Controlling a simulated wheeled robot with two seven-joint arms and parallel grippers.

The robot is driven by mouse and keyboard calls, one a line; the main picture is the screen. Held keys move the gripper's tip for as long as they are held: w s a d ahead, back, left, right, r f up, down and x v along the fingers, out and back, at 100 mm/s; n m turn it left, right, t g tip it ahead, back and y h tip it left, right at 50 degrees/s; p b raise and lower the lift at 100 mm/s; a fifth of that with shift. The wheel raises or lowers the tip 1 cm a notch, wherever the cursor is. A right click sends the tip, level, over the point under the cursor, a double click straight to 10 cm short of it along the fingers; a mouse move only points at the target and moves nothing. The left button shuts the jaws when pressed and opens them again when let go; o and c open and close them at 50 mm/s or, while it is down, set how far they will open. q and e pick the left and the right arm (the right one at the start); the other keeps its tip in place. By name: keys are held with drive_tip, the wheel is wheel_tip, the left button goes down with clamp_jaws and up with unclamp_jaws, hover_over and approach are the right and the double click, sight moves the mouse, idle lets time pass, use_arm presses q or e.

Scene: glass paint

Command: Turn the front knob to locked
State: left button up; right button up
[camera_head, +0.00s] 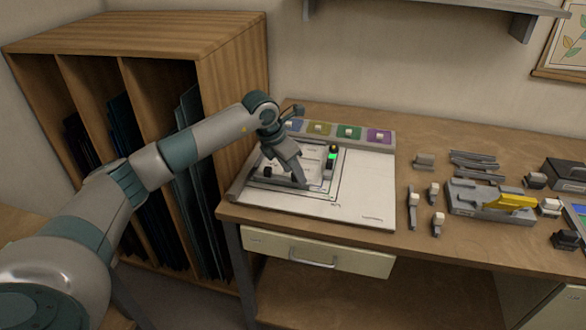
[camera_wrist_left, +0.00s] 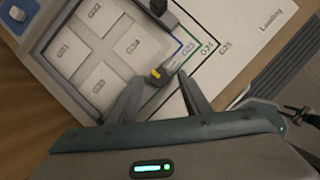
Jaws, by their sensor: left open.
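A drawing board (camera_head: 365,199) lies on the bench with a grey frame (camera_head: 256,184) on it. A small black knob (camera_head: 267,171) shows at the frame's front left. A dark block with a lit green face (camera_head: 332,156) stands at its right side. My left gripper (camera_head: 303,181) is low over the frame's front part and hides some of it. In the left wrist view its fingers (camera_wrist_left: 162,85) are open, with a small grey piece with a yellow mark (camera_wrist_left: 157,73) just beyond and between the tips. Which piece is the front knob, and its setting, I cannot tell. My right gripper is out of view.
Coloured pads (camera_head: 349,132) line the board's back edge. Several small grey tools (camera_head: 413,207) and a grey holder with a yellow piece (camera_head: 511,201) lie to the right. A wooden rack (camera_head: 230,95) stands at the left, close to my arm.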

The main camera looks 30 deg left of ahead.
use_arm(q)
drive_tip(key=shift+f, duration=0.3)
drive_tip(key=shift+c, duration=0.6)
drive_tip(key=c, duration=0.9)
